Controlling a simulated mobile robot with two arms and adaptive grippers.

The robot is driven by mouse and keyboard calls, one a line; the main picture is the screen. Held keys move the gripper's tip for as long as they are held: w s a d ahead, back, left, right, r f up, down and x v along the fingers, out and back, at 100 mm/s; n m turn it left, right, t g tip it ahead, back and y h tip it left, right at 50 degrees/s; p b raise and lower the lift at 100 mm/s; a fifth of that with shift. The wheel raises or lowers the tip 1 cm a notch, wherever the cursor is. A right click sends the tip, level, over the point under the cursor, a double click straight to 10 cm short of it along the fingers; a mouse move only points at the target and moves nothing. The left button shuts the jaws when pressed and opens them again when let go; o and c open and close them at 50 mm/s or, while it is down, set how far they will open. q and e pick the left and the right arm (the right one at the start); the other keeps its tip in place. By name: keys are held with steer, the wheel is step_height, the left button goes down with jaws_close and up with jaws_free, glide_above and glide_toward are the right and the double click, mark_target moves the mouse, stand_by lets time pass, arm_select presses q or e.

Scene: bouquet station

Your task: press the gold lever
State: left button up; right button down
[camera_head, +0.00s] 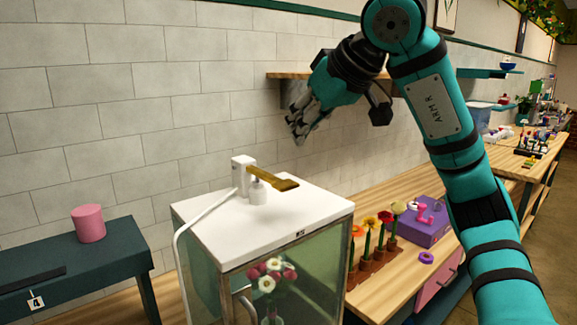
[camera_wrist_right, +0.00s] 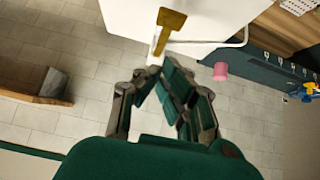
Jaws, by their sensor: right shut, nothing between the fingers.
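The gold lever (camera_head: 272,180) sticks out to the right from a white fitting (camera_head: 242,172) on top of a white-topped glass cabinet (camera_head: 270,222). My right gripper (camera_head: 298,138) is shut and empty, up and to the right of the lever, apart from it. In the right wrist view the gold lever (camera_wrist_right: 168,28) shows beyond the shut fingertips (camera_wrist_right: 152,68). My left gripper is not in view.
Flowers stand inside the cabinet, and a white hose runs down its left side. A pink cylinder (camera_head: 88,223) sits on a dark bench at left. A flower rack (camera_head: 375,262) and purple box (camera_head: 425,222) stand at right. A wooden shelf (camera_head: 290,75) is behind my right gripper.

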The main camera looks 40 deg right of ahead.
steer(key=p, duration=0.1)
glide_above(292, 189)
steer(key=w, duration=0.2)
steer(key=f, duration=0.4)
steer(key=shift+s+d, duration=0.2)
steer(key=shift+s, duration=0.05)
step_height(292, 189, down, 2)
steer(key=shift+s+f, duration=0.1)
steer(key=shift+f, duration=0.15)
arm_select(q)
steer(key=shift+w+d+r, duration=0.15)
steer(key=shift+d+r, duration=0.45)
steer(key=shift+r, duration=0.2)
arm_select(e)
steer(key=shift+s+f, duration=0.1)
steer(key=shift+f, duration=0.55)
steer(key=shift+a, duration=0.1)
